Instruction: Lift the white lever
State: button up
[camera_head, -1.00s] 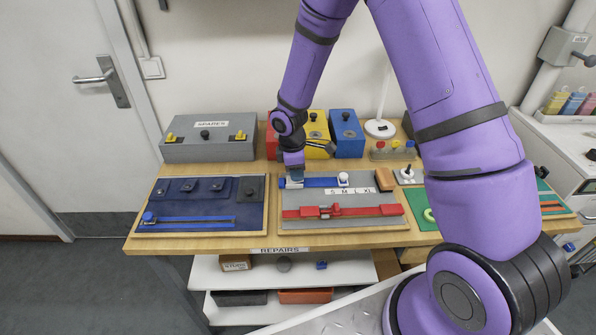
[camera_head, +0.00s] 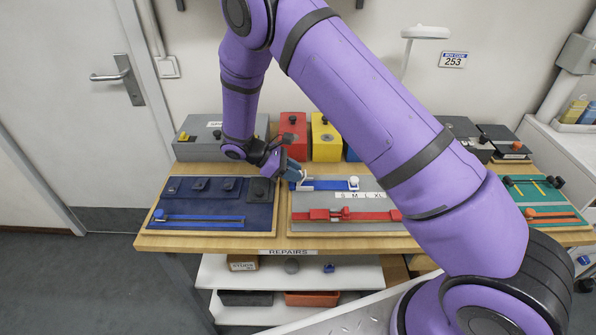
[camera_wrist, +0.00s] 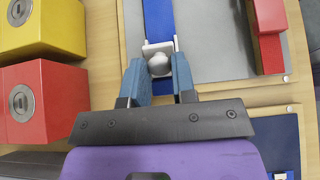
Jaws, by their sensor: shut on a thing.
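The white lever (camera_wrist: 159,46) shows in the wrist view as a white bracket with a rounded white knob, at the near end of a blue strip (camera_wrist: 158,16). My gripper (camera_wrist: 160,72) is shut on the knob, one blue-grey finger on each side. In the head view my gripper (camera_head: 298,180) reaches in tilted from the left at the left end of the blue strip (camera_head: 328,184). The lever is mostly hidden there by the fingers, with a little white (camera_head: 305,184) showing. Its exact angle is hard to tell.
A separate white knob (camera_head: 354,183) stands at the strip's right end. A red slider (camera_head: 340,215) lies in front on the same grey board (camera_head: 310,228). Red (camera_head: 292,127) and yellow (camera_head: 325,138) boxes stand behind. A navy board (camera_head: 190,216) lies left.

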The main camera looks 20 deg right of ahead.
jog(key=shift+w+a+f+g+h, duration=0.2)
jog(key=shift+a+g+h, duration=0.15)
jog(key=shift+h, duration=0.6)
jog(key=shift+w+a+f+g+h, duration=0.1)
jog(key=shift+a+f+g+h, duration=0.25)
jog(key=shift+h, duration=0.6)
jog(key=shift+r, duration=0.15)
jog(key=o, duration=0.9)
jog(key=shift+a, duration=0.15)
jog(key=v, duration=1)
jog(key=shift+a, duration=0.35)
